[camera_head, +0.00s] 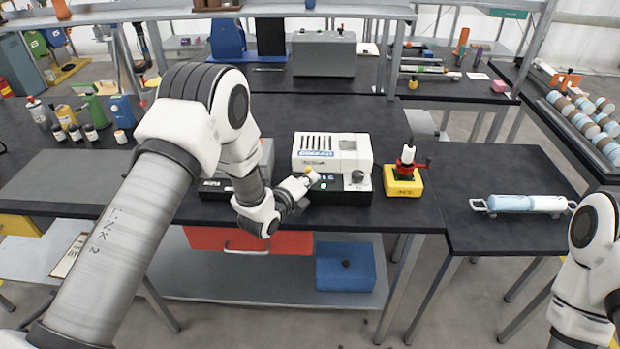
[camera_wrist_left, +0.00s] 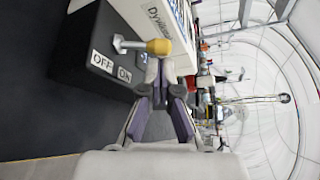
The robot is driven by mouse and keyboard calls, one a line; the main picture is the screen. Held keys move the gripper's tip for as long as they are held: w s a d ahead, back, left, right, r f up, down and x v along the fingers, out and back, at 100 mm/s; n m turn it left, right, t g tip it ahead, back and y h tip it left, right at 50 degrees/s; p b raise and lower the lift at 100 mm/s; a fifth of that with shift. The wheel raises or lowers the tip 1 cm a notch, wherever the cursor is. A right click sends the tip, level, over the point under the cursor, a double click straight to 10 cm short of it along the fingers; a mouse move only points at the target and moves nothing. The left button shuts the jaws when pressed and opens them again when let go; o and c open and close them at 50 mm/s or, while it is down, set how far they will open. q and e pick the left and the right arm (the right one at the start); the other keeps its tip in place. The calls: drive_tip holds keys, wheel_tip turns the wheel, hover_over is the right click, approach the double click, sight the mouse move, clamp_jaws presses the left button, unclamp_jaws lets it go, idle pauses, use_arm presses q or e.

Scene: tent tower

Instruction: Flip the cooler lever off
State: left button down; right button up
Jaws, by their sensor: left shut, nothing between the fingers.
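The cooler is a white box (camera_head: 333,153) on a black base (camera_head: 345,197) at the table's front edge. Its lever has a yellow knob (camera_head: 313,176). In the left wrist view the lever's yellow knob (camera_wrist_left: 159,47) is on a metal shaft that points right, toward the ON-label side. The OFF label (camera_wrist_left: 102,62) and the ON label (camera_wrist_left: 124,74) are on the black panel. My left gripper (camera_head: 301,184) is shut and empty right by the knob. In the left wrist view its fingertips (camera_wrist_left: 160,72) are just below the knob; I cannot tell whether they touch it.
A yellow block with a red-handled fitting (camera_head: 404,181) stands right of the cooler. A grey box (camera_head: 262,158) is partly hidden behind my left arm. A light-blue cylinder (camera_head: 522,204) lies on the right table. Several bottles stand at left. Bare black tabletop lies behind the cooler.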

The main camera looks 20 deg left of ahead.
use_arm(q)
drive_tip(key=shift+a, duration=0.1)
drive_tip(key=shift+s+b, duration=0.1)
drive_tip(key=shift+b, duration=0.2)
